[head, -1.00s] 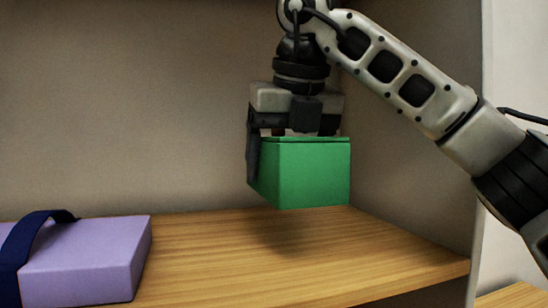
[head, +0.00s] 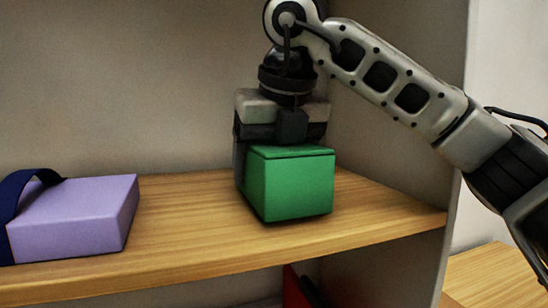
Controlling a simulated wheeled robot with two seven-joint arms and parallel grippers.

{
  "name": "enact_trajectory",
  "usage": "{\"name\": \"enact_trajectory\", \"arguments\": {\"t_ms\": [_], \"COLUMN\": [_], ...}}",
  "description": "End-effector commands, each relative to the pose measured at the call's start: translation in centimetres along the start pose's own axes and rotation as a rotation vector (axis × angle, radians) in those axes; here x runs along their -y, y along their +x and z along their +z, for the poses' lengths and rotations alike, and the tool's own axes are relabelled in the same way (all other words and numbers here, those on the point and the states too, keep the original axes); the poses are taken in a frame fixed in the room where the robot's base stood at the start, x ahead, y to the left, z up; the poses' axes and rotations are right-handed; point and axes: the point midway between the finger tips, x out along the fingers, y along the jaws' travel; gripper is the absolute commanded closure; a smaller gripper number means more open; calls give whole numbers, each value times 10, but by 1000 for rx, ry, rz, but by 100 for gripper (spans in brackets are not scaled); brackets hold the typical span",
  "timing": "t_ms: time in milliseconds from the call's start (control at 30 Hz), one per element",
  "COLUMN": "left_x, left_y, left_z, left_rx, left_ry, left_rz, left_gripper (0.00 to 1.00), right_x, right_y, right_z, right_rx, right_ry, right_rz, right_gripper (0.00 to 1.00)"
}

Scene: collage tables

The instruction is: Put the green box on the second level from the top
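The green box (head: 290,186) is at the right part of a wooden shelf board (head: 190,215) in the head view. Its underside is at or very near the board; I cannot tell for sure whether it touches. My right gripper (head: 243,168) points down over the box from above. One dark finger lies along the box's left side; the other finger is hidden behind the box. The gripper appears shut on the box. My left gripper is not in view.
A lavender box (head: 85,215) with a dark blue strap (head: 18,190) lies at the left on the same board. Bare board lies between the two boxes. The shelf's side wall (head: 400,120) stands close on the right. A red and dark object (head: 297,288) shows on the level below.

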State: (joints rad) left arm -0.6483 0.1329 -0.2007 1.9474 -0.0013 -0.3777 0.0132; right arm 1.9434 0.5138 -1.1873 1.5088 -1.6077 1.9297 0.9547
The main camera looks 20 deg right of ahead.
Motion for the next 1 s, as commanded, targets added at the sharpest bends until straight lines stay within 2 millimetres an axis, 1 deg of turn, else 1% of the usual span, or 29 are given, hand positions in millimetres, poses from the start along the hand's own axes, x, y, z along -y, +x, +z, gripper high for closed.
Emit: {"name": "enact_trajectory", "arguments": {"t_ms": [333,867,900,933,967,1000], "left_x": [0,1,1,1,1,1], "left_y": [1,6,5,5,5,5], "left_z": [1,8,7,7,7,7], "left_rx": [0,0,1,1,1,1], "left_ry": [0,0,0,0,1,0], "left_rz": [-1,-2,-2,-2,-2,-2], "left_gripper": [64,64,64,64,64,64], "right_x": [0,0,0,0,0,0], "right_y": [1,10,9,9,9,9], "right_z": [0,-4,-4,-4,-4,-4], "right_rx": [1,1,1,1,1,1], "right_ry": [0,0,0,0,0,0], "right_rz": [1,1,1,1,1,1], "right_gripper": [50,50,11,3,0,0]}}
